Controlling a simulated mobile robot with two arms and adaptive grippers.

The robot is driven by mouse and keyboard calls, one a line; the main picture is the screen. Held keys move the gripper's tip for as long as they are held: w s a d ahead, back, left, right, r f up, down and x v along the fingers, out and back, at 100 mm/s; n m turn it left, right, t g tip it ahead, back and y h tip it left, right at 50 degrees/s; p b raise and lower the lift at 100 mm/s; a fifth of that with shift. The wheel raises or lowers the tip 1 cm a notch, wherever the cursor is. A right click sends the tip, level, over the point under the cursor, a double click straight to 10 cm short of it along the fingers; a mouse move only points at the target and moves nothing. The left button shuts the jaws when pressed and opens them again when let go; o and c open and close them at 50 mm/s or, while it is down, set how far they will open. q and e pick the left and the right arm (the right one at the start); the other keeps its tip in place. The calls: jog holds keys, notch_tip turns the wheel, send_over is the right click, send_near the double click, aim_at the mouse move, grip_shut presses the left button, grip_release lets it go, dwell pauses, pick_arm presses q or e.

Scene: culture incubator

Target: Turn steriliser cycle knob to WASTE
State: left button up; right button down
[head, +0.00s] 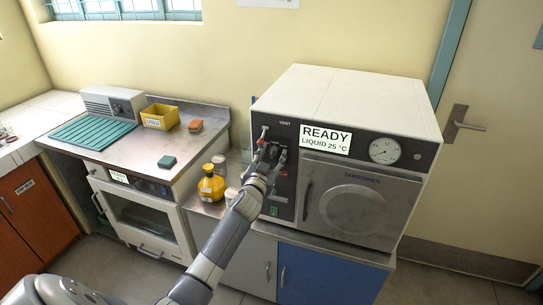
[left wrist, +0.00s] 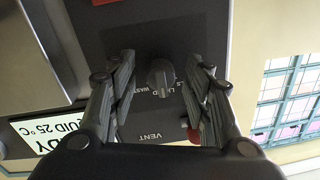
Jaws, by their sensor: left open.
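The steriliser (head: 350,95) is a white-topped box with a dark front panel and a display reading READY, LIQUID 25 °C (head: 326,139). The pointer setting is too small to tell. My left gripper (head: 271,152) is at the panel, left of the display. In the left wrist view the left gripper (left wrist: 161,92) is open, with its fingers on either side of the knob and a gap to each. The gripper hides the knob in the head view. My right gripper is not in view.
A red-tipped VENT lever (head: 263,134) sits close to the left gripper; its red part shows in the wrist view. A yellow bottle (head: 211,185) and jars stand left of my arm. A yellow bin (head: 160,116) is on the left worktop. A door is at right.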

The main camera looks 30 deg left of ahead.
pick_arm(q)
jog(key=c, duration=1.1)
jog(key=shift+o, duration=0.2)
jog(key=shift+m, duration=0.4)
jog(key=m+b, duration=0.1)
jog(key=m, duration=0.2)
jog(key=shift+f+m+b, duration=0.1)
jog(key=shift+m+b, duration=0.2)
jog(key=shift+b, duration=0.05)
jog(key=m+b, duration=0.1)
jog(key=m, duration=0.3)
jog(key=shift+m+t, duration=0.4)
jog(key=shift+m, duration=1)
